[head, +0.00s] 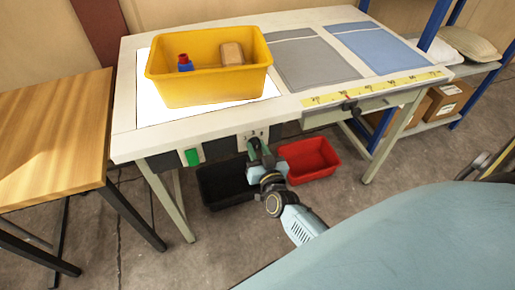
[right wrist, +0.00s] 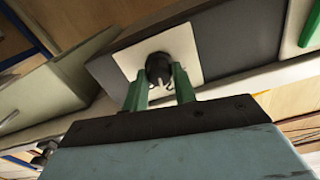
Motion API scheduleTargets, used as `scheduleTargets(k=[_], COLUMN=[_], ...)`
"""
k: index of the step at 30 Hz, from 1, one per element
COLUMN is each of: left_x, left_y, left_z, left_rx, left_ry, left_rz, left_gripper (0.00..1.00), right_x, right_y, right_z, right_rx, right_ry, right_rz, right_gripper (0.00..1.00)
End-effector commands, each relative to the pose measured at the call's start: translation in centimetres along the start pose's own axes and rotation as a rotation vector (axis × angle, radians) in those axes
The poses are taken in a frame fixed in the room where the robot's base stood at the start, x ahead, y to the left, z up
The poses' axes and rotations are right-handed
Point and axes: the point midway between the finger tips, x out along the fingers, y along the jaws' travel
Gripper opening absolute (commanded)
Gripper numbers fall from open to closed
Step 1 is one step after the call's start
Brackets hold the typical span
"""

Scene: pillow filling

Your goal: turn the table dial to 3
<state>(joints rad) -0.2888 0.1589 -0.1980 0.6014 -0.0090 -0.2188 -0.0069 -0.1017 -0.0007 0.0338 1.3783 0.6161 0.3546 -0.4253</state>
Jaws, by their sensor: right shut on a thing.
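The table dial is a round black knob (right wrist: 158,68) on a pale square plate (right wrist: 185,47), seen in the right wrist view. In the head view the plate (head: 246,134) sits on the table's front edge, and the knob is largely hidden behind my gripper. My right gripper (right wrist: 160,88) has its two green fingers on either side of the knob, shut on it. It also shows in the head view (head: 262,152), reaching up to the table front from below. The number that the dial points to is too small to read. My left gripper is not in view.
A yellow bin (head: 208,92) holding a blue-and-red bottle and a tan block stands on the table (head: 125,140). A green switch (head: 192,157) is left of the dial. Black (head: 222,187) and red (head: 308,160) bins sit below. A wooden table (head: 50,130) stands left.

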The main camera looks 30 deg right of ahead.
Motion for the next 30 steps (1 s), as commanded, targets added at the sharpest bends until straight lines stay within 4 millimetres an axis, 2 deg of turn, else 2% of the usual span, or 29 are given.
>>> scheduleTargets(k=[18, 30], left_x=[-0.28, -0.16], left_y=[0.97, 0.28], left_z=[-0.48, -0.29], left_rx=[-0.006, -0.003], left_ry=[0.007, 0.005], left_rz=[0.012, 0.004], left_gripper=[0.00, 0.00], right_x=[0.03, 0.03], right_y=[0.18, 0.25], right_z=[0.01, 0.01], right_rx=[0.525, 0.705], right_ry=[0.001, 0.002], right_rz=[0.000, 0.000], right_gripper=[0.04, 0.04])
